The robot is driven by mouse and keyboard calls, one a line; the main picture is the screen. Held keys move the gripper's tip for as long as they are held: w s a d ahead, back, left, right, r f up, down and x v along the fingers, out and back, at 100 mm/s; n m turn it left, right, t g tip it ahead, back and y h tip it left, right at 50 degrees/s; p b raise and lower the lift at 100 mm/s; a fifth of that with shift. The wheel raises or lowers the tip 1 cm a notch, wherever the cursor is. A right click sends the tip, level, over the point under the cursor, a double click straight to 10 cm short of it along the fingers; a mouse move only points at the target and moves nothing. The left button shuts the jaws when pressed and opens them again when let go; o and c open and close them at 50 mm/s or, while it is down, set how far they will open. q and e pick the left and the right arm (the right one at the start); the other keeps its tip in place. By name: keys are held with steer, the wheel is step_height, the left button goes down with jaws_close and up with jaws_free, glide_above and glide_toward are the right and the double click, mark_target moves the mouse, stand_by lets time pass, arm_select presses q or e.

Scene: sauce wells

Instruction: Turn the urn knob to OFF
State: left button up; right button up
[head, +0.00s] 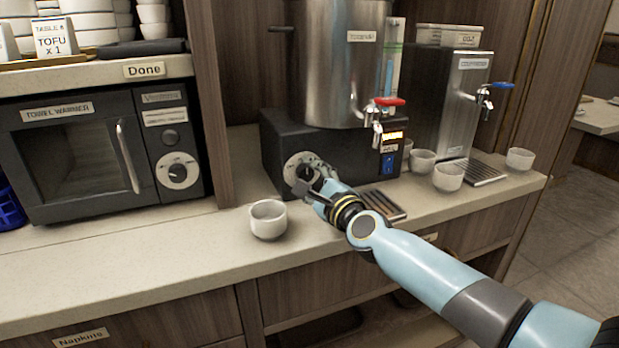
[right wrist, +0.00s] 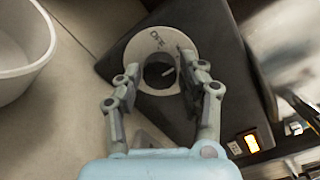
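The urn (head: 340,65) is a tall steel cylinder on a black base (head: 345,150) on the counter. The urn knob is a dark dial on a round pale plate (head: 293,165) on the base's front. My left gripper is not in view.
A white cup (head: 268,219) stands left of the knob, near the counter's front. A lit orange display (head: 392,136) and blue switch (head: 387,163) are right of it. Several cups and a second dispenser (head: 460,100) stand further right. A towel warmer (head: 85,155) is at left.

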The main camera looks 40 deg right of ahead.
steer(key=c, duration=0.7)
steer(key=shift+n, duration=0.3)
steer(key=shift+r+n+p, duration=0.15)
steer(key=shift+n+p, duration=1)
steer(key=shift+n, duration=0.05)
steer(key=n+p, duration=0.2)
steer(key=n, duration=0.1)
steer(key=shift+n+g+p, duration=0.3)
steer(key=n+p, duration=0.2)
steer(key=n, duration=0.1)
steer(key=shift+a, duration=0.1)
steer(key=shift+n+g+h+p, duration=0.3)
steer(key=shift+n+p, duration=0.4)
steer(key=shift+n, duration=0.1)
